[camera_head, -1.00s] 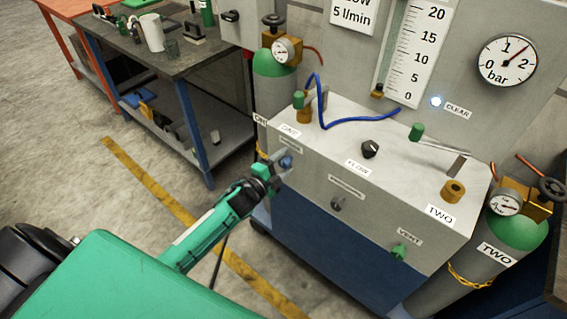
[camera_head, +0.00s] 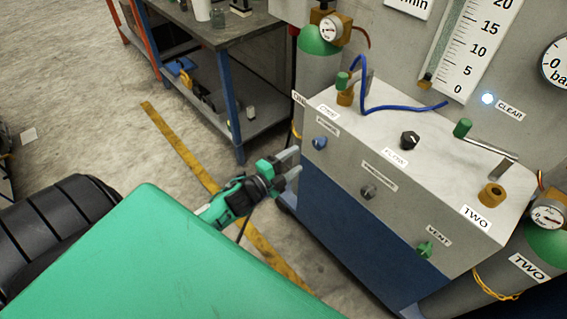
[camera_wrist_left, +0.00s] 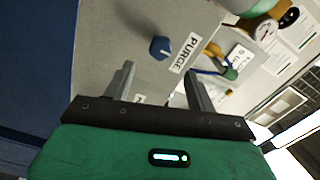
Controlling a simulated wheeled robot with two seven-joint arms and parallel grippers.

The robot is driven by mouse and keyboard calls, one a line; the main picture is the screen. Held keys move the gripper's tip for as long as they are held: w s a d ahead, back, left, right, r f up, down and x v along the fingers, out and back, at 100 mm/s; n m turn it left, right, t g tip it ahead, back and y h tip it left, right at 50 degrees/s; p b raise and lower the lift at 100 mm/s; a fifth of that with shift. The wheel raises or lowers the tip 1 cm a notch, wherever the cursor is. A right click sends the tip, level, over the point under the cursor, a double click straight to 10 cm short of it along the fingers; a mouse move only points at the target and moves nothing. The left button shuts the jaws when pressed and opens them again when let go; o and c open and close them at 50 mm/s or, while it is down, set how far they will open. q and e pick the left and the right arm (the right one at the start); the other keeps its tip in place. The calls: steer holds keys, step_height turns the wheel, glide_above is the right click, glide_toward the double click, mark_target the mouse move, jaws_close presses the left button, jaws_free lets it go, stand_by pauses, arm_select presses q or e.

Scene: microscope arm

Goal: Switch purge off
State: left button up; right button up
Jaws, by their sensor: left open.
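My right gripper is not in view.
The panel also holds a grey knob (camera_head: 368,191) and a green vent knob (camera_head: 425,249). On top are a black flow knob (camera_head: 409,140) and a blue hose (camera_head: 395,109). A gas cylinder (camera_head: 548,262) stands at right. Open floor lies left of the cabinet.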

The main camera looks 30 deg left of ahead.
arm_select(q)
steer(key=v, duration=0.3)
steer(key=shift+s, duration=0.15)
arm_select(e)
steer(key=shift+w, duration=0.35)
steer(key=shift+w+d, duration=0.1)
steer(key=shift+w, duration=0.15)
